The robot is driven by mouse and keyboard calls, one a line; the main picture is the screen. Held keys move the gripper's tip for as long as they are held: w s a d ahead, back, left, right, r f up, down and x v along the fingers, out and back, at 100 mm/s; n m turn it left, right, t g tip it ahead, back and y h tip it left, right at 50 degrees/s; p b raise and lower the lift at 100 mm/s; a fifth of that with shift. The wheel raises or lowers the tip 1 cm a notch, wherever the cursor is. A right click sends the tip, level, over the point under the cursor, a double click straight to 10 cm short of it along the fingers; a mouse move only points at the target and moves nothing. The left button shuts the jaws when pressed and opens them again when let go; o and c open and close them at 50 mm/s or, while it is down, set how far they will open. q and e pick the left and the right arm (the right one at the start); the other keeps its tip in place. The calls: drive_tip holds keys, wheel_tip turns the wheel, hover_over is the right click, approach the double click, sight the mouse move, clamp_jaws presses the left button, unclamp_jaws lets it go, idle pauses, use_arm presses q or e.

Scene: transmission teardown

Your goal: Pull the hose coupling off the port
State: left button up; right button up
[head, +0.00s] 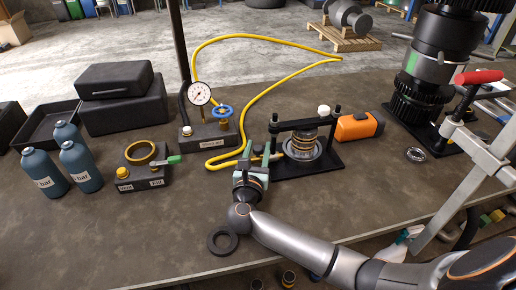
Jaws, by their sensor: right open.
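My right gripper (257,150) is open, with its teal fingers pointing away from me at the left side of a black test fixture (322,160). The hose coupling (258,151) appears as a small dark piece between or just behind the fingers. It is partly hidden, and I cannot tell whether the fingers touch it. The port is hidden behind the gripper. The yellow hose (262,101) loops over the table and its near end runs to the gripper area. The fixture holds a round part with copper-coloured rings (303,144) under a crossbar. My left gripper is out of view.
A gauge unit (210,137) with a blue handwheel stands behind left. An orange-black device (359,126) lies right of the fixture. A black ring (223,241) lies near the front edge. Blue bottles (80,165) and a gold-ringed box (142,176) stand left. The front-left table is clear.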

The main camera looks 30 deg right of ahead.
clamp_jaws()
idle(1.4)
